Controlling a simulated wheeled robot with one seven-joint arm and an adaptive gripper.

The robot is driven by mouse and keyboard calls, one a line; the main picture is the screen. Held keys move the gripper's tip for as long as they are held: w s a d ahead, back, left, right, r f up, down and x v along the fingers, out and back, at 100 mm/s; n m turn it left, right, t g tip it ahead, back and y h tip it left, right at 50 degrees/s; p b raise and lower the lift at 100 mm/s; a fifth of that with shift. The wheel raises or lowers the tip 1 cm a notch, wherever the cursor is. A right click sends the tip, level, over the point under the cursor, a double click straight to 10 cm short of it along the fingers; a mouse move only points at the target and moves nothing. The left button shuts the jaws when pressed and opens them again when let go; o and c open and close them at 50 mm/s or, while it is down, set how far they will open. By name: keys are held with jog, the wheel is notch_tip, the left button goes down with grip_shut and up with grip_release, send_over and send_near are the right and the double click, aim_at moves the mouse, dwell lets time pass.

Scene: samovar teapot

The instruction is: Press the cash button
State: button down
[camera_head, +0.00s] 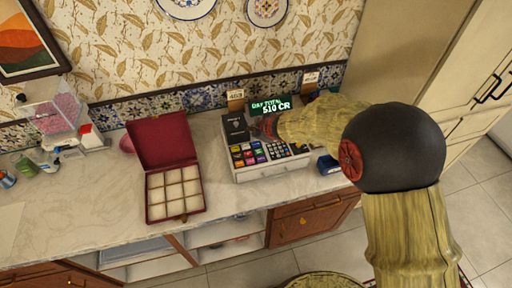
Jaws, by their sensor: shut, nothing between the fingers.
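The cash register (262,168) stands on the marble counter, with several coloured keys on its sloped front and a light drawer front below. Its green display (270,107) reads "DAY TOTAL 510 CR". I cannot tell which key is the cash button, as the labels are too small. My gripper (262,127) is shut and empty, over the upper part of the register near the display. My arm comes in from the right and hides part of the register's right side. I cannot tell whether the fingertips touch it.
An open red box (177,205) with several empty compartments stands left of the register. A clear container of pink pieces (58,115) is at the far left. A small blue object (328,165) sits right of the register. Bare counter (95,200) lies left of the box.

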aim_at(254, 145)
jog(key=shift+f+b, duration=2.55)
jog(key=shift+f, duration=0.45)
jog(key=shift+f, duration=0.4)
